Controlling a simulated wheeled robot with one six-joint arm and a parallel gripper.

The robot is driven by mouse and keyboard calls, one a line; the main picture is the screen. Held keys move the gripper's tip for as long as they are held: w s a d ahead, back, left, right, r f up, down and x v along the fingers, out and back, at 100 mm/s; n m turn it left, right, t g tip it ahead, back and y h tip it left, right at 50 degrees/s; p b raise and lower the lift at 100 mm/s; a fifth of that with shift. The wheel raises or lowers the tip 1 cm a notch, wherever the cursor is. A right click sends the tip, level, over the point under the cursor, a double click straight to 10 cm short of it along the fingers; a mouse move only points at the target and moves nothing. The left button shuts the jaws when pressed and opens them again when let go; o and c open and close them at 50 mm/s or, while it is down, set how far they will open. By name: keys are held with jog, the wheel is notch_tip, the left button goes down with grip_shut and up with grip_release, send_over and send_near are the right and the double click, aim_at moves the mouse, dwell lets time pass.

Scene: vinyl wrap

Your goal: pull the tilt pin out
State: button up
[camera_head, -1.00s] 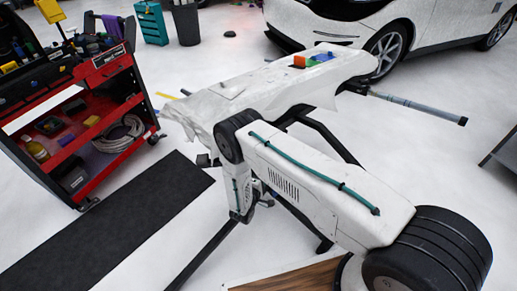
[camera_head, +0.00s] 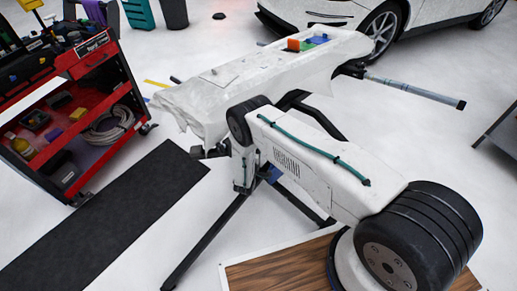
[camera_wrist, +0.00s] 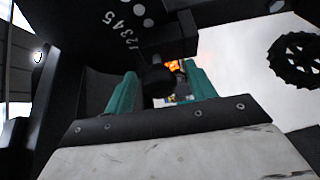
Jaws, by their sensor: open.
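In the wrist view, a dark round knob (camera_wrist: 158,80), which looks like the head of the tilt pin, sits in front of a black plate (camera_wrist: 95,35) with numbers and holes. My gripper (camera_wrist: 160,88) has its two teal fingers apart, one on each side of the knob. I cannot tell whether either finger touches it. The pin's shaft is hidden behind the knob. In the head view, the black stand (camera_head: 215,235) holds a bumper (camera_head: 240,85) draped in white film. My own arm covers the plate, the pin and most of my gripper there.
A red tool cart (camera_head: 75,110) stands at the left, with a black mat (camera_head: 105,215) on the floor before it. A white car (camera_head: 400,25) is behind the stand. A grey tube (camera_head: 415,91) sticks out to the right. Wood-patterned flooring (camera_head: 275,272) lies near my base.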

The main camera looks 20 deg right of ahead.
grip_shut()
jog(key=shift+s+a, duration=0.35)
jog(key=shift+a, duration=0.25)
jog(key=shift+s+a, duration=0.3)
jog(key=shift+a, duration=0.3)
grip_release()
jog(key=shift+a, duration=0.2)
jog(key=shift+d, duration=0.1)
jog(key=shift+s, duration=0.15)
